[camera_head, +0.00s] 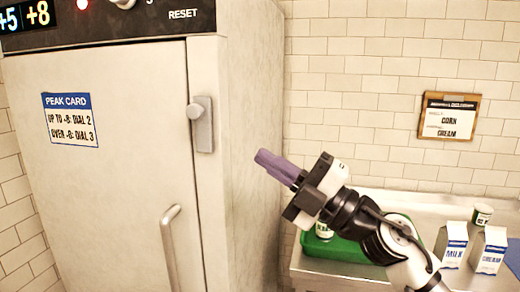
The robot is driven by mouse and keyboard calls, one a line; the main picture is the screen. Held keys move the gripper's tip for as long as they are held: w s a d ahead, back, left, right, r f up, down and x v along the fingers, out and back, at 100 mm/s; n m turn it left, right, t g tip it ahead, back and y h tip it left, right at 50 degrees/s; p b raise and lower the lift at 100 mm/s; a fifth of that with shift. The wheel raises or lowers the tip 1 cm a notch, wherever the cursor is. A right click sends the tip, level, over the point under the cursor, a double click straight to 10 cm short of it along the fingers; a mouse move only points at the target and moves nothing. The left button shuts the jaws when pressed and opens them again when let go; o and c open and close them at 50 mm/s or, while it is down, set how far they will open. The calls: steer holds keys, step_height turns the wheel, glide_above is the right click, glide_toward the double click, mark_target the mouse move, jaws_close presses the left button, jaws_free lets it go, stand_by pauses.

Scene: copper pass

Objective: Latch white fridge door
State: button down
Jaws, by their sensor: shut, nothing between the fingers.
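The white fridge door (110,190) fills the left of the view and looks flush with its frame, as far as I can tell. A grey latch (203,123) with a small knob sits near the door's right edge. A curved metal handle (168,240) is lower on the door. My gripper (262,158) has purple fingers, which are shut and empty. It points up and left, to the right of the latch and lower than it, with a visible gap between them.
A metal counter (320,272) at the lower right holds a green tray (345,247), a milk carton (452,245), a cream carton (488,250) and cans. A clipboard (449,120) hangs on the tiled wall. The fridge's side wall stands close left of my gripper.

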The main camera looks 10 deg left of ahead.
mark_target(200, 114)
steer(key=p+x, duration=0.4)
steer(key=x, duration=0.8)
steer(key=shift+p, duration=0.4)
steer(key=shift+d, duration=0.1)
